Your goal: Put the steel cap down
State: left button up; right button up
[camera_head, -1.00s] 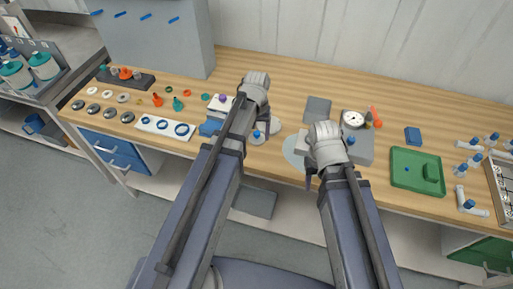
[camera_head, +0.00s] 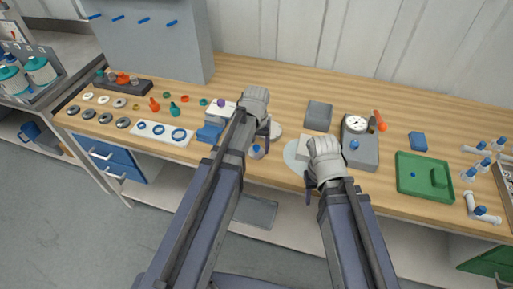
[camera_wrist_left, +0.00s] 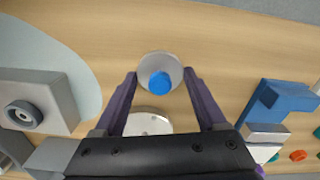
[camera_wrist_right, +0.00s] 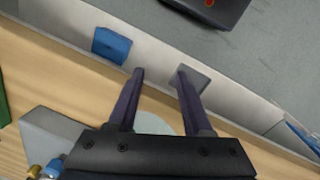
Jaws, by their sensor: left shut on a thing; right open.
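The steel cap (camera_head: 257,152) is a small round metal disc with a blue knob on top. It is near the bench's front edge in the head view. In the left wrist view the cap (camera_wrist_left: 146,62) sits between the fingertips of my left gripper (camera_wrist_left: 160,73), which is shut on its rim. I cannot tell whether its underside touches the bench. My right gripper (camera_wrist_right: 160,69) is open and empty, over the front edge of the bench in the right wrist view. The head view mostly hides its fingers behind my arm.
A pale steel disc with small holes (camera_wrist_left: 148,122) lies close to the cap. A grey block with a round fitting (camera_wrist_left: 60,100) and a light round mat (camera_wrist_left: 75,62) are to one side, a blue block (camera_wrist_left: 283,100) to the other. Bare wood surrounds the cap. A green tray (camera_head: 410,185) is further right.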

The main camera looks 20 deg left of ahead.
aim_at(256, 146)
pick_arm(q)
jog(key=o, duration=1.5)
jog(key=shift+f, duration=0.1)
notch_tip(256, 146, up, 12)
jog(key=p, duration=1.2)
jog(key=s+d+m+y, duration=0.1)
jog(key=s+d+m, duration=0.4)
jog(key=s+d, duration=0.5)
jog(key=s, duration=0.4)
jog(key=shift+s+d+r+m, duration=0.2)
jog(key=shift+s+d+m, duration=0.05)
jog(key=shift+m, duration=0.05)
